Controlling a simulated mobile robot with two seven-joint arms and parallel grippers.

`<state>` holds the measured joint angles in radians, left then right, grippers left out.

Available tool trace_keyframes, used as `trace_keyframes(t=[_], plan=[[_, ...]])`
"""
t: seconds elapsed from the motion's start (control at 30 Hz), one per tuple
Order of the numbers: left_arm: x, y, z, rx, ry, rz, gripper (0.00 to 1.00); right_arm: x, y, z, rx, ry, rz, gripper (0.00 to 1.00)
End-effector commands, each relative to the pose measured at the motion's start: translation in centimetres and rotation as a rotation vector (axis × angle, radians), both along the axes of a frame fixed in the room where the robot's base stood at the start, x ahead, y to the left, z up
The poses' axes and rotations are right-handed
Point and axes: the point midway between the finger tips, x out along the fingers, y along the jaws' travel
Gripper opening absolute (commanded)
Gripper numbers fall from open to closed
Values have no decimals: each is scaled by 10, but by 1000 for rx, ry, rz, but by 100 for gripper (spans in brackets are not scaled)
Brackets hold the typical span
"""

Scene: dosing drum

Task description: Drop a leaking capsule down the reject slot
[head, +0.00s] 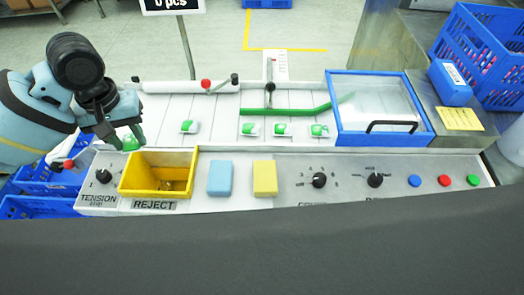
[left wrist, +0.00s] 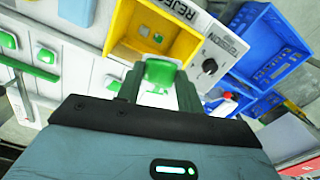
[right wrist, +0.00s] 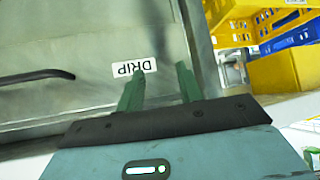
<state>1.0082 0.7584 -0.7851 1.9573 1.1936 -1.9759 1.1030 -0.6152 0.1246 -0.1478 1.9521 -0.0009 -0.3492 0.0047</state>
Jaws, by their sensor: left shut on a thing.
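My left gripper (head: 121,143) is shut on a green and white capsule (head: 131,142), just behind and left of the yellow reject box. In the left wrist view the capsule (left wrist: 160,74) sits between the two green fingers. The open-topped yellow box (head: 184,191), with a REJECT label below it, stands at the left of the panel. The left wrist view shows a small green thing inside the box (left wrist: 205,65). I cannot tell whether the held capsule leaks.
Several capsules (head: 282,129) lie on the white slatted belt. A blue sponge-like block (head: 220,178) and a yellow block (head: 265,178) stand right of the box. A blue-framed clear cover (head: 332,112) is at the belt's right. Blue crates (head: 35,206) lie at lower left.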

Motion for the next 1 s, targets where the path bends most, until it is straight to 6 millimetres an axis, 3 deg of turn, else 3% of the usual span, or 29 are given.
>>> trace_keyframes(t=[0.47,1.0], plan=[[0,1,-1,-2,3,6,16,0,-2,1,-6,-2,3,36],[0,1,-51,-2,3,7,16,0,-2,0,-6,-1,2,36]])
